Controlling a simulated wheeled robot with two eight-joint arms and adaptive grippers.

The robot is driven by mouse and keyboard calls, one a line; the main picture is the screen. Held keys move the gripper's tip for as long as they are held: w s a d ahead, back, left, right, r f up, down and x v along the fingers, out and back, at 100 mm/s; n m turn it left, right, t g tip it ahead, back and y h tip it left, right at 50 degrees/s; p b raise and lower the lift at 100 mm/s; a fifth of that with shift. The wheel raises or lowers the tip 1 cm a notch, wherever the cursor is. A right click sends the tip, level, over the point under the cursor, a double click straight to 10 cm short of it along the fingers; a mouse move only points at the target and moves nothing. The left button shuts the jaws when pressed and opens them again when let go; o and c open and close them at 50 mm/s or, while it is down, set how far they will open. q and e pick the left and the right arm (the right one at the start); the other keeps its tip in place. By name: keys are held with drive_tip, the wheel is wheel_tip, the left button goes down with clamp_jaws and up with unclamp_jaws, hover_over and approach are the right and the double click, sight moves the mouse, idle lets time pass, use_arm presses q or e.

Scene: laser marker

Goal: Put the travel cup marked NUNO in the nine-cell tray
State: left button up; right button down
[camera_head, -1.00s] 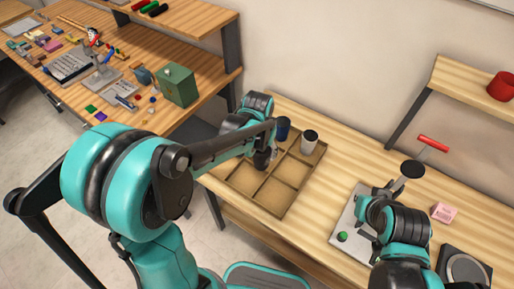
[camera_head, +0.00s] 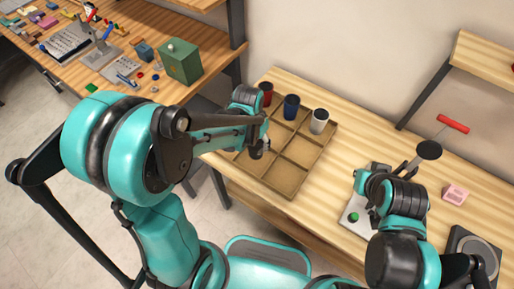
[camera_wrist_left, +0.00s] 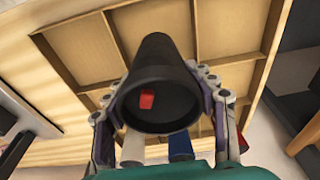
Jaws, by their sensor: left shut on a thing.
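My left gripper (camera_wrist_left: 165,105) is shut on a dark cup (camera_wrist_left: 160,75), which has a small red patch on the end facing the wrist camera. In the head view the gripper (camera_head: 260,146) is over the left part of the wooden nine-cell tray (camera_head: 322,160), and the cup is mostly hidden by it. I cannot tell whether the cup touches the tray, and no NUNO lettering is readable. A red cup (camera_head: 266,93), a blue cup (camera_head: 291,107) and a white cup (camera_head: 319,121) stand in the tray's back row. My right gripper (camera_head: 362,182) is over a pale plate; its fingers are unclear.
The pale plate (camera_head: 350,222) holds a green ball (camera_head: 353,216). A red handle (camera_head: 453,124), a pink block (camera_head: 455,194) and a dark device (camera_head: 474,246) are on the right. Several front and middle tray cells are empty. Another cluttered table with a green box (camera_head: 180,62) stands at back left.

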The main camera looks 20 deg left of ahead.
use_arm(q)
wheel_tip(320, 180, down, 4)
drive_tip(key=shift+f+b, duration=0.1)
drive_tip(key=shift+b, duration=0.8)
drive_tip(key=o, duration=0.7)
drive_tip(key=shift+o, duration=0.3)
